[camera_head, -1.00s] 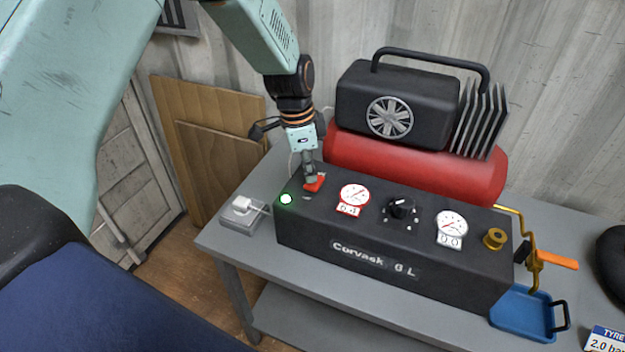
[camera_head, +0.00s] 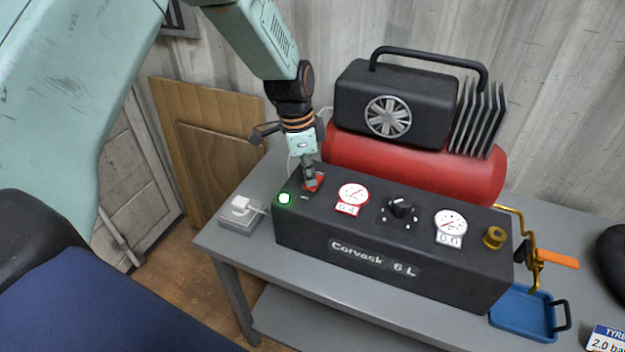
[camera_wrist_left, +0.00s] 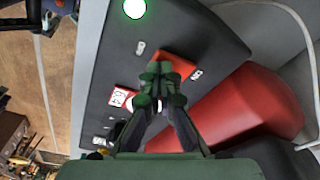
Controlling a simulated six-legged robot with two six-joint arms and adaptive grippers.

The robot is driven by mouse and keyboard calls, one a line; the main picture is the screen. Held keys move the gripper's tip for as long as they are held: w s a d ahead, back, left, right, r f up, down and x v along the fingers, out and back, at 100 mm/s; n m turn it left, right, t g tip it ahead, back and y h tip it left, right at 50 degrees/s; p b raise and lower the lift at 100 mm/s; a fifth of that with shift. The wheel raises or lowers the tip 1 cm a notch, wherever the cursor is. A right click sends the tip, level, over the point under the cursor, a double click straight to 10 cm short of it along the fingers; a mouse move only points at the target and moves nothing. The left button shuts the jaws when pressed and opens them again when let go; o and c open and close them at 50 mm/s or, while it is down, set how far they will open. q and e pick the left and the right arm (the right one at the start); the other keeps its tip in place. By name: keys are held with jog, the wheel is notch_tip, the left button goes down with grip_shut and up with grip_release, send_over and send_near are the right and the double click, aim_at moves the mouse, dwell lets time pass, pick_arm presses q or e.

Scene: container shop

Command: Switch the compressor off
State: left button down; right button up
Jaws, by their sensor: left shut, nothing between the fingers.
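The compressor stands on a grey table, with a black control box (camera_head: 400,285), a red tank (camera_head: 415,170) and a black motor housing (camera_head: 355,95). A red rocker switch (camera_head: 318,178) sits at the left of the box top; it also shows in the wrist view (camera_wrist_left: 178,60). A green lamp (camera_head: 284,198) beside it is lit, also in the wrist view (camera_wrist_left: 134,8). My left gripper (camera_head: 310,183) is shut and empty, pointing down with its tips at the switch and partly hiding it. Whether they touch it I cannot tell. My right gripper is not in view.
Two gauges (camera_head: 352,195) (camera_head: 450,224) and a black knob (camera_head: 400,208) are on the box top. A brass valve with an orange handle (camera_head: 558,259) and a blue tray (camera_head: 522,312) are at the right. A plug socket (camera_head: 240,213) is at the left table end.

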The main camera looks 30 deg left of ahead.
pick_arm(q)
jog(key=shift+a+f, duration=0.1)
jog(key=shift+f, duration=0.2)
jog(key=shift+r, duration=0.2)
jog(key=shift+r+p, duration=0.8)
jog(key=shift+r, duration=0.1)
jog(key=shift+r+p, duration=0.9)
jog(key=shift+r, duration=0.25)
jog(key=shift+r+p, duration=1.15)
jog(key=shift+r, duration=0.25)
jog(key=shift+f, duration=0.1)
